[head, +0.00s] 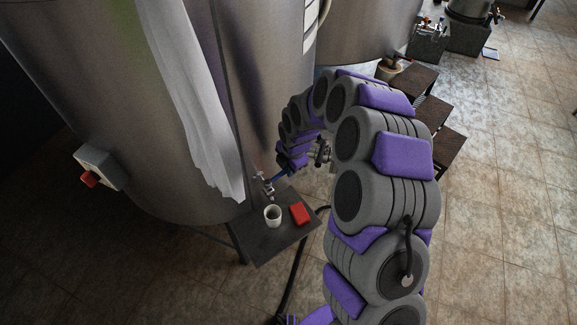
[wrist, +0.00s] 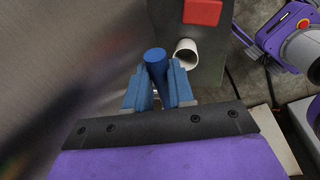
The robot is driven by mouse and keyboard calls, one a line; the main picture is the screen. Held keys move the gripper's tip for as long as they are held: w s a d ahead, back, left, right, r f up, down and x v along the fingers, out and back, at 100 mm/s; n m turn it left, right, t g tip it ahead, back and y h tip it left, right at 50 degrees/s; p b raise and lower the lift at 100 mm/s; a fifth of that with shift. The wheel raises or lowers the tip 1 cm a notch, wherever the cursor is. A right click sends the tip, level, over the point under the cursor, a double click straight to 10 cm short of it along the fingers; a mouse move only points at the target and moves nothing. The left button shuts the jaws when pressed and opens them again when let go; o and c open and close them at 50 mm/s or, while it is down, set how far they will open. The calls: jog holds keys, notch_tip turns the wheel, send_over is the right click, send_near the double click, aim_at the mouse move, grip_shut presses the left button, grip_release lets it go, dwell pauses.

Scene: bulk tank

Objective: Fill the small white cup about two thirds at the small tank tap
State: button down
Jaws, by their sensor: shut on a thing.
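The small white cup (head: 273,216) stands upright on a small dark side table (head: 261,245), below the small tank tap (head: 265,186) on the big steel tank. My gripper (head: 281,174) is at the tap, above the cup. In the wrist view, my gripper's blue fingers (wrist: 158,88) are shut on the blue tap handle (wrist: 155,58). The cup's white rim (wrist: 187,50) shows just right of the handle there, partly hidden by a finger. I cannot tell the level in the cup or whether water runs.
A red block (head: 300,213) lies on the side table, right of the cup. A white cloth (head: 197,110) hangs down the tank. A grey box with a red knob (head: 97,170) is on the tank's left. Dark wooden steps (head: 425,110) stand at the right. Tiled floor is free farther right.

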jog(key=shift+r, duration=0.1)
dwell(0.3)
jog(key=shift+s+d+m+h+p, duration=0.25)
jog(key=shift+s+m+p, duration=0.3)
jog(key=shift+m, duration=0.6)
jog(key=shift+s+d+m+h+p, duration=0.15)
jog(key=shift+s+d+m+p, duration=0.2)
jog(key=shift+s+m, duration=0.6)
jog(key=shift+w, duration=0.2)
jog(key=c, duration=1)
grip_release()
jog(key=shift+o, duration=0.2)
jog(key=shift+s, duration=0.1)
jog(key=s+r+p, duration=0.2)
jog(key=s+r, duration=0.1)
jog(key=r, duration=1.3)
jog(key=shift+d+r, duration=0.35)
jog(key=shift+r, duration=0.05)
